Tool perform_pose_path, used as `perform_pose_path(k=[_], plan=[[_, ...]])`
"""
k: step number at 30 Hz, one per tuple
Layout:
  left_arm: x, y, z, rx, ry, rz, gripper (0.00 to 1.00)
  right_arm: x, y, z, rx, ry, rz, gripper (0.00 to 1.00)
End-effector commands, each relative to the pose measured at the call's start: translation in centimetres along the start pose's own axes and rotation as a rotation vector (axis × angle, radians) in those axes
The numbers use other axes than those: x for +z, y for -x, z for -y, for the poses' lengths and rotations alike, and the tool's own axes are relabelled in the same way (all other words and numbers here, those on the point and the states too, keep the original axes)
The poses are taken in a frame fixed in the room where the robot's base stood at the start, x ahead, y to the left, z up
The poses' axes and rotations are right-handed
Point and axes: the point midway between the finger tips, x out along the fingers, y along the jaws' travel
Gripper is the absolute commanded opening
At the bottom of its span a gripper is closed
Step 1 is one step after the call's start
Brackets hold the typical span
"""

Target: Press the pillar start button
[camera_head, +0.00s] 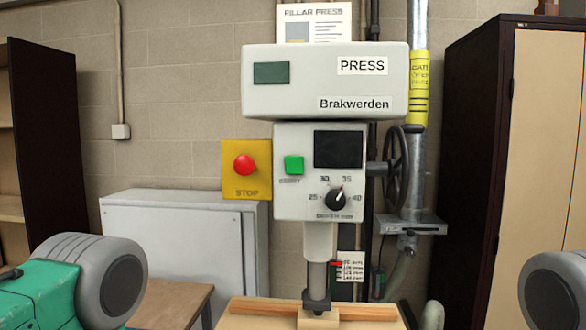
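The pillar press (326,85) stands upright in the middle of the head view, with a white head marked PRESS and Brakwerden. The green start button (294,166) is square and sits on the left of its lower front panel, with a START label beneath. My arm links show at the lower left, green and grey, and at the lower right, grey. Neither gripper shows, and nothing of mine touches the button.
A red stop button (245,165) on a yellow plate sits just left of the start button. A depth knob (336,199) and dark screen (338,149) are to its right. A handwheel (396,168) is on the press's right side. A wooden strip (262,308) lies under the ram. A grey cabinet (180,245) stands behind left.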

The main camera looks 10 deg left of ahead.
Motion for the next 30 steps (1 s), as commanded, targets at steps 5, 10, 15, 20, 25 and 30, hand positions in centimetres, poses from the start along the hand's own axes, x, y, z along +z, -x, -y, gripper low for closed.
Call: perform_pose_path(k=[5, 10, 15, 20, 25, 30], plan=[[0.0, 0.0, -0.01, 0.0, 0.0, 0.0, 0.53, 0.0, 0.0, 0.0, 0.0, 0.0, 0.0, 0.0], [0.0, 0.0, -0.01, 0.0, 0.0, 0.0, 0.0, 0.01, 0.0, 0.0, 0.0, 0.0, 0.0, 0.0], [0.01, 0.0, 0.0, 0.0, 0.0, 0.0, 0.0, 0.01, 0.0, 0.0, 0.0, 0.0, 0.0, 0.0], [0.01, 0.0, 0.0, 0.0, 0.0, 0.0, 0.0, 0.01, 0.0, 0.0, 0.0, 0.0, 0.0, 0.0], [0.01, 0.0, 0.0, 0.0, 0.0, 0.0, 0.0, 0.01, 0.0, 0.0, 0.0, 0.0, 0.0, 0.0], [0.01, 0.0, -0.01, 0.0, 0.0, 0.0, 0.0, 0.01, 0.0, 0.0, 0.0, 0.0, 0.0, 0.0]])
